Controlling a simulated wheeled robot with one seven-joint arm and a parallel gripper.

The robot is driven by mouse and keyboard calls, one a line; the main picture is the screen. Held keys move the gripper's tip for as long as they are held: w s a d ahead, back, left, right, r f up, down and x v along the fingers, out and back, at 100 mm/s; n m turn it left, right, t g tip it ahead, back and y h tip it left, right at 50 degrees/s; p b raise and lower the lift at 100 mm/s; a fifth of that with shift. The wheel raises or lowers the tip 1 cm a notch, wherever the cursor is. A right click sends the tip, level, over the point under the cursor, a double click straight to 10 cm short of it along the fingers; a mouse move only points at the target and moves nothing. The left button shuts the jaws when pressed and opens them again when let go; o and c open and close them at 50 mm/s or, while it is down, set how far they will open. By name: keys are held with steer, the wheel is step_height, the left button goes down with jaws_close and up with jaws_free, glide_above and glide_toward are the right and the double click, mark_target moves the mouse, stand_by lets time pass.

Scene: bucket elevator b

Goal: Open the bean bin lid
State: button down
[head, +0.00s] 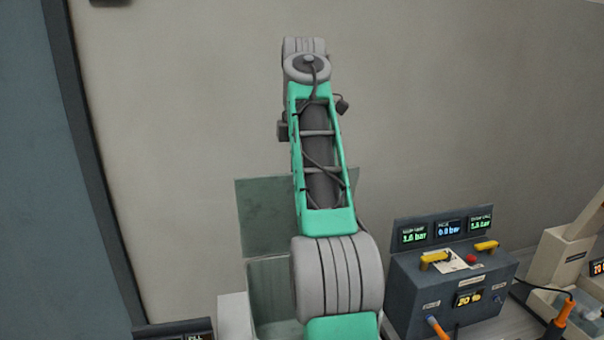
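A grey-green, see-through-looking box (272,290), which I take to be the bean bin, stands low in the middle of the head view. A flat grey-green panel (264,220) that looks like its lid stands upright at the back of the box, above its rim. My green and grey arm crosses in front and hides the right part of both. The inside of the box is not clearly visible. My gripper is not in view; only arm links and joints show.
A dark control box (450,290) with yellow handles and lit pressure displays (447,228) stands to the right. A beige machine (562,255) and an orange-handled tool (560,318) are at the far right. A plain wall (180,130) rises behind.

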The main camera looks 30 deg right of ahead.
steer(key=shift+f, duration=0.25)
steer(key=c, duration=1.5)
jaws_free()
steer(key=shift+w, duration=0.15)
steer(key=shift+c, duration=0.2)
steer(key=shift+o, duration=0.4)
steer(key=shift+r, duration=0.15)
